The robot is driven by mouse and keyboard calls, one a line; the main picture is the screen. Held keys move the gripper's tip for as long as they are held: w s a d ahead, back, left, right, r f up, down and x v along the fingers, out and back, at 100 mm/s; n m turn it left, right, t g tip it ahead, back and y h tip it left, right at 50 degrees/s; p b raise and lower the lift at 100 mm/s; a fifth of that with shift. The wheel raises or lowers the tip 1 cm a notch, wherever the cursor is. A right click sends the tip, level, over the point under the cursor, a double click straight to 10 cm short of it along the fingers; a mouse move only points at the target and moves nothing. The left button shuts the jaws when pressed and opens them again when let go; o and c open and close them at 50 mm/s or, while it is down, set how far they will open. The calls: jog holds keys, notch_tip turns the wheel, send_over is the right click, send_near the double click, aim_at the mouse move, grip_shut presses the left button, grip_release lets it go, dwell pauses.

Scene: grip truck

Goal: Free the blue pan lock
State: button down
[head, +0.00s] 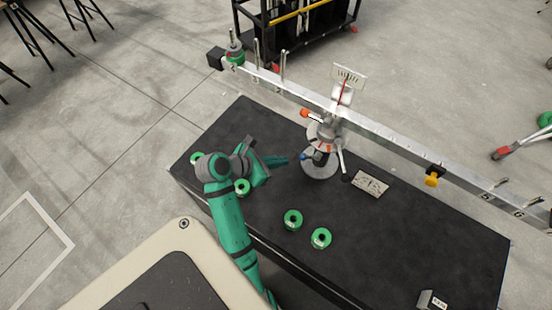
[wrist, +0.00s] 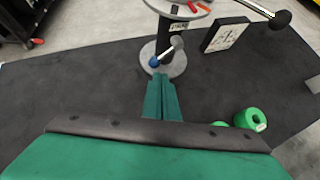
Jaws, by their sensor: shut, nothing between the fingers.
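The blue pan lock (head: 303,157) is a small blue knob on the side of the camera-head stand, low above its round grey base (head: 321,170). In the wrist view the blue knob (wrist: 154,62) sits at the end of a short metal lever, just beyond my fingertips. My gripper (head: 284,160) points at the knob from the left. In the wrist view the green fingers of my gripper (wrist: 161,82) are together with nothing between them. They look close to the knob; I cannot tell whether they touch it.
An orange knob (head: 304,113) and a black-ended handle (head: 345,177) stick out of the stand. Green tape rolls (head: 293,219) lie on the black table (head: 420,250). The table's right part is mostly clear.

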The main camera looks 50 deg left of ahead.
aim_at(306, 157)
jog(key=x, duration=0.9)
jog(key=shift+w+d+r, duration=0.1)
jog(key=shift+w+r, duration=0.1)
jog(key=shift+w, duration=0.25)
